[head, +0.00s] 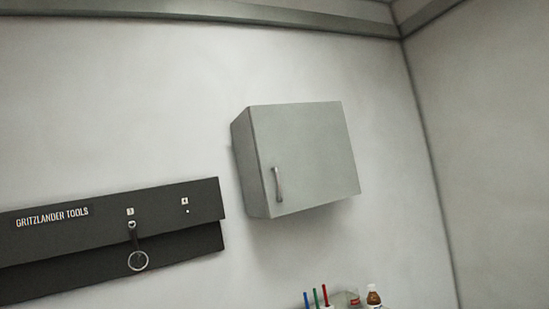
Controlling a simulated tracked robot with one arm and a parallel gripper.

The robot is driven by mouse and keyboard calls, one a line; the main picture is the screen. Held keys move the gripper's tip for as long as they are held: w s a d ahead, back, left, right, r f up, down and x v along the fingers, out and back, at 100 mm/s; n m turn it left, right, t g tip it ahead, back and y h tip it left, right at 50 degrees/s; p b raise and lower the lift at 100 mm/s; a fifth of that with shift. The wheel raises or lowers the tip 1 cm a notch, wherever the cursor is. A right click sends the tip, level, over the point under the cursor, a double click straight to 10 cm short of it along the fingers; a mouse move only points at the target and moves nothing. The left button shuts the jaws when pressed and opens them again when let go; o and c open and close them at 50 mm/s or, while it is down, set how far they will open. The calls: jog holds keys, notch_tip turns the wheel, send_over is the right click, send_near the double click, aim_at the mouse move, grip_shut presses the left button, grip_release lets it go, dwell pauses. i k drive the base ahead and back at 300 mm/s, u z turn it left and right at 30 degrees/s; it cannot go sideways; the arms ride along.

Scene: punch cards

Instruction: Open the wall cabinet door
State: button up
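A grey wall cabinet (312,145) hangs on the pale wall right of the picture's middle. Its door faces me and is shut, flush with the box. A curved metal handle (278,185) sits upright near the lower left of the door. The cabinet's left side shows as a narrow strip, so I see it at an angle. My gripper is not in view, and nothing touches the handle.
A dark tool board (100,240) marked "GRITZLANDER TOOLS" is left of the cabinet, with a ring-ended tool (138,259) hanging on it. Below the cabinet are coloured sticks (316,297) and a brown bottle (373,296). A wall corner lies to the right.

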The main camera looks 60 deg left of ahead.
aim_at(304, 154)
jog(key=u, duration=1.15)
jog(key=i, duration=1.45)
jog(key=u, duration=0.35)
